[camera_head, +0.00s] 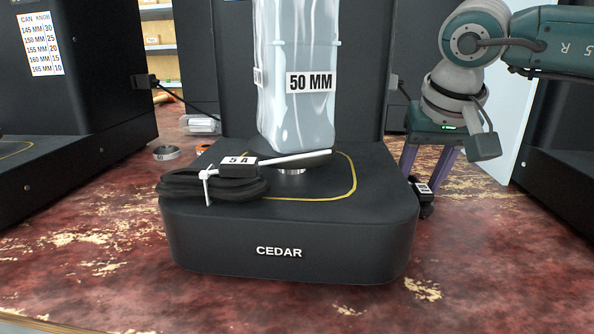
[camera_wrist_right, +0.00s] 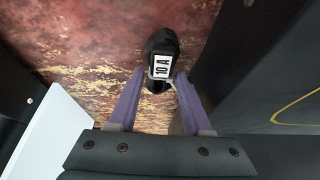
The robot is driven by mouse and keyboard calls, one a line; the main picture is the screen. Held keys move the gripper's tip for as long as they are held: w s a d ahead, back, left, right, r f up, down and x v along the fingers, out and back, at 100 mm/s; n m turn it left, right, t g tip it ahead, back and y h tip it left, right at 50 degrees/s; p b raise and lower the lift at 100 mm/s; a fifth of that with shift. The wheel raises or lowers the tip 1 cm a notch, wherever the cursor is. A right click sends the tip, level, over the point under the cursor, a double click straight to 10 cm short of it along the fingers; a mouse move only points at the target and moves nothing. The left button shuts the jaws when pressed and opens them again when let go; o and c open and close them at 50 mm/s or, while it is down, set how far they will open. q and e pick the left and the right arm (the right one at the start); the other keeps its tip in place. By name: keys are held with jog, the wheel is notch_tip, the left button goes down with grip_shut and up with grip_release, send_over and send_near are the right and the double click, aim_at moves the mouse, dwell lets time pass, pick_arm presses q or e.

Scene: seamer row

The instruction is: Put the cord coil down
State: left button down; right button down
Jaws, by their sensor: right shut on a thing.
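My right gripper (camera_head: 422,180) points down beside the right side of the black machine base marked CEDAR (camera_head: 290,250). Its purple fingers are shut on a black cord coil (camera_head: 425,198) with a white label. In the right wrist view, the coil (camera_wrist_right: 161,62) reads 10 A and sits between the fingertips (camera_wrist_right: 160,80), over the red worn tabletop. It is low, near the tabletop; I cannot tell whether it touches. Another black cord coil (camera_head: 195,187), with a white tie and a 5 A tag, lies on the left front of the CEDAR base. My left gripper is not in view.
A metal ring (camera_head: 166,153) lies on the red tabletop (camera_head: 90,260) behind left. Dark machines stand left and right. The tabletop front right is clear.

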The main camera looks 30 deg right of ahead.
jog(key=shift+f, duration=0.1)
jog(key=c, duration=0.6)
grip_release()
